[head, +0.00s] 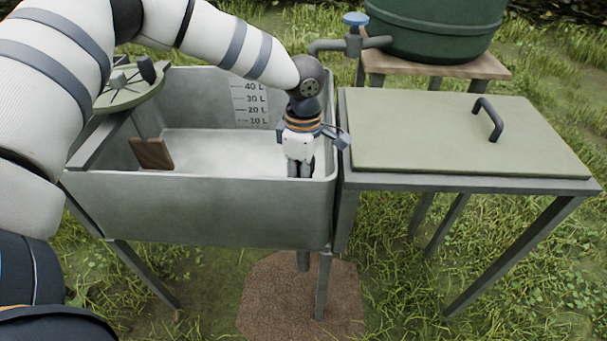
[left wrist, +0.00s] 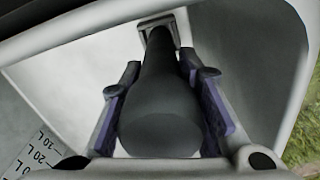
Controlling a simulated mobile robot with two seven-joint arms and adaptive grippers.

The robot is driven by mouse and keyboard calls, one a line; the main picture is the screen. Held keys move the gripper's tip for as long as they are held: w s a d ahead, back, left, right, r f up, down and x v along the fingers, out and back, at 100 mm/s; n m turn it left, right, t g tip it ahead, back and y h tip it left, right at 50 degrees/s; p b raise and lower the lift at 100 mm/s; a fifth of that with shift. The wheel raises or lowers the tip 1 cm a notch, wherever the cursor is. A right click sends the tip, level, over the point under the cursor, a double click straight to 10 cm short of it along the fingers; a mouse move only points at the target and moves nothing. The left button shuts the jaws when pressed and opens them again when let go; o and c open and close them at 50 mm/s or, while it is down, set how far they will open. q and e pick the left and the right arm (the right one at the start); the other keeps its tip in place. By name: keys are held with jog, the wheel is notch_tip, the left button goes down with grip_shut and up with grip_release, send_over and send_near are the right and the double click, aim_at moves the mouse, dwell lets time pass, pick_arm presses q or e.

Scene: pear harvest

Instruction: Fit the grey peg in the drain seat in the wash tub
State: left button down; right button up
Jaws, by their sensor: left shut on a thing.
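The wash tub (head: 200,210) is a grey basin with a litre scale on its back wall. My left gripper (head: 301,170) points down inside the tub at its right end, close behind the front wall. In the left wrist view it is shut on the dark grey peg (left wrist: 160,110), with a finger on each side. The peg's narrower far end overlaps the square, light-rimmed drain seat (left wrist: 175,22). I cannot tell whether the end is in the seat or just above it. The front wall hides the peg's lower end and the seat in the head view. My right gripper is not in view.
A tap (head: 355,42) with a blue handle reaches over the tub's back right corner. A table with a handled lid (head: 430,130) adjoins the right side. A green slotted disc (head: 130,95) sits at the left rim. A brown block (head: 151,153) is inside the tub's left end.

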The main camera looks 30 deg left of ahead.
pick_arm(q)
jog(key=shift+f, duration=0.25)
jog(key=c, duration=1.1)
grip_release()
jog(key=o, duration=0.5)
jog(key=shift+c, duration=0.2)
jog(key=shift+r+p, duration=0.95)
jog(key=shift+r, duration=2.05)
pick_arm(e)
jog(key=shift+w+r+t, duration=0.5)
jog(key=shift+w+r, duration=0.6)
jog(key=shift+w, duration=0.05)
